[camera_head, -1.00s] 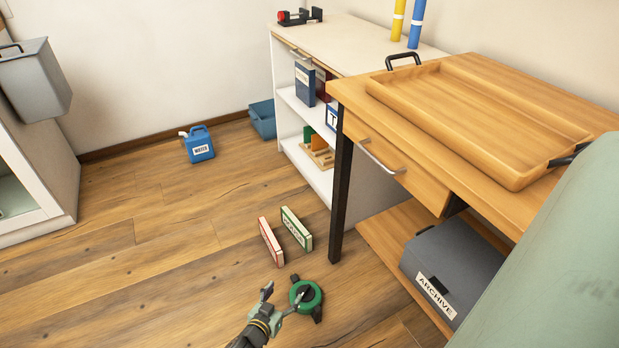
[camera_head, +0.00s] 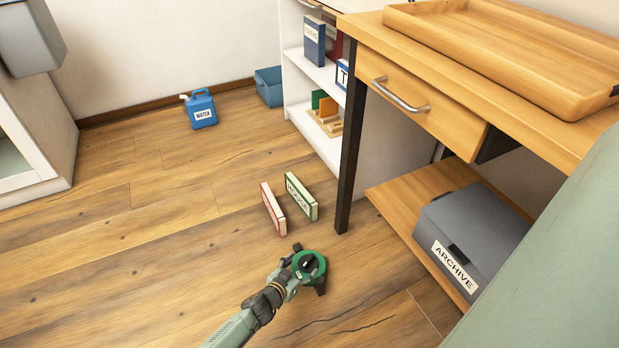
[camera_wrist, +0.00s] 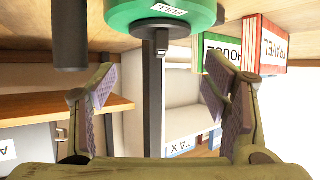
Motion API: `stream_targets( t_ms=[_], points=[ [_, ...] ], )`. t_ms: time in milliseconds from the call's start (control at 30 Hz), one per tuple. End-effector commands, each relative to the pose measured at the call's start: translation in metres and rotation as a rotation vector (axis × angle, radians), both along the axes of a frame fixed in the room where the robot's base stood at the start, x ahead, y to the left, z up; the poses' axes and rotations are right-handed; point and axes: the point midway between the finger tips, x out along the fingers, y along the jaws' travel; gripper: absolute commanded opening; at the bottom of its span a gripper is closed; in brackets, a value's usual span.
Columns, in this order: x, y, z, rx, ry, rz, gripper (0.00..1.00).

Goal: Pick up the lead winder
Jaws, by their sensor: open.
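The reel lies beyond the fingers, cut off by the frame.
The desk's black leg (camera_head: 350,150) and low shelf with a grey archive box (camera_head: 472,235) are to the right. Floor to the left is clear.

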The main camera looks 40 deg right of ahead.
Motion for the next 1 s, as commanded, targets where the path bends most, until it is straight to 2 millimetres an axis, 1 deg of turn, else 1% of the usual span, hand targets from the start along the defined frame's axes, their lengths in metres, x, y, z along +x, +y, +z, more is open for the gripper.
stream_targets(
  t_ms=[200,300,400,667,1000],
  points=[
    [0.007,-0.024,-0.026,0.0,0.002,-0.003,0.69],
    [0.012,-0.033,-0.027,0.0,0.0,-0.002,0.69],
    [0.014,-0.039,-0.029,0.0,0.001,0.0,0.69],
    [0.015,-0.039,-0.028,0.0,0.001,0.0,0.68],
    [0.014,-0.039,-0.028,0.0,0.001,0.0,0.46]
  ],
)
